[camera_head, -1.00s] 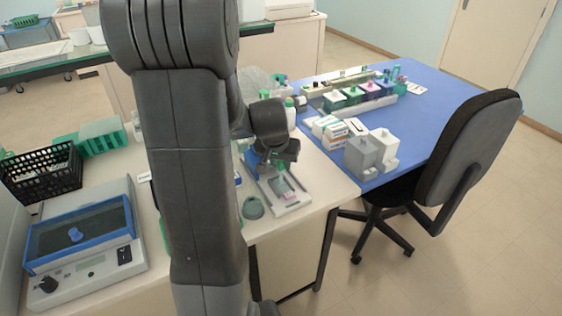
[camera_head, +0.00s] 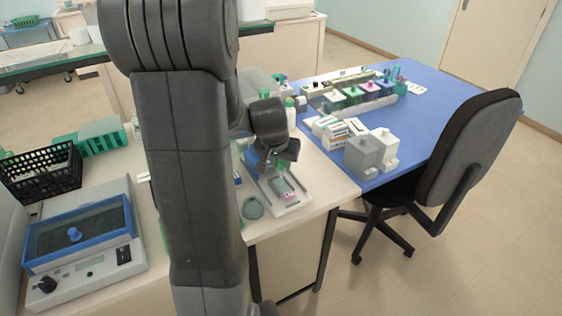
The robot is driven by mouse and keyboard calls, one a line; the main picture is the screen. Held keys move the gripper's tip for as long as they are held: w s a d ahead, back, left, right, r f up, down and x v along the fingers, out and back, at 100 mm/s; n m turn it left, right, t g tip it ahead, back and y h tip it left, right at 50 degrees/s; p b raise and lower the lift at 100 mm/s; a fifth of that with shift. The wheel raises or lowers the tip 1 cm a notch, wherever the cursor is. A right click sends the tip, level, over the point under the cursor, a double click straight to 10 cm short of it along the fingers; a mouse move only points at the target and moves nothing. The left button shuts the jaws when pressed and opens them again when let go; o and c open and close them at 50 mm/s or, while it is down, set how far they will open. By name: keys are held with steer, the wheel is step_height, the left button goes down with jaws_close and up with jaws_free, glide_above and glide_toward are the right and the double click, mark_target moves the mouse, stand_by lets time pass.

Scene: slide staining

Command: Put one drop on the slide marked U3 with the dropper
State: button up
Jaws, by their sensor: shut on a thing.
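My gripper (camera_head: 276,158) is over the pale bench, at the back end of a white tray (camera_head: 302,205). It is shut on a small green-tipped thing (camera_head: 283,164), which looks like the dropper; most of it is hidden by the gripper. The tray holds a grey-green plate (camera_head: 281,186) and a small pink-marked piece (camera_head: 291,196), perhaps a slide. The marking U3 is too small to read. I cannot tell whether the dropper's tip touches anything.
A grey-green round pot (camera_head: 253,208) stands left of the tray. A white-capped bottle with green top (camera_head: 290,112) stands behind my gripper. Grey and white jars (camera_head: 364,158) and slide boxes (camera_head: 329,128) stand on the blue table (camera_head: 425,110). A chair (camera_head: 467,150) is at right.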

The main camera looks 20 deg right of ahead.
stand_by(0.3)
steer(key=shift+r+p, duration=2.35)
steer(key=shift+r, duration=1.15)
steer(key=shift+f, duration=0.15)
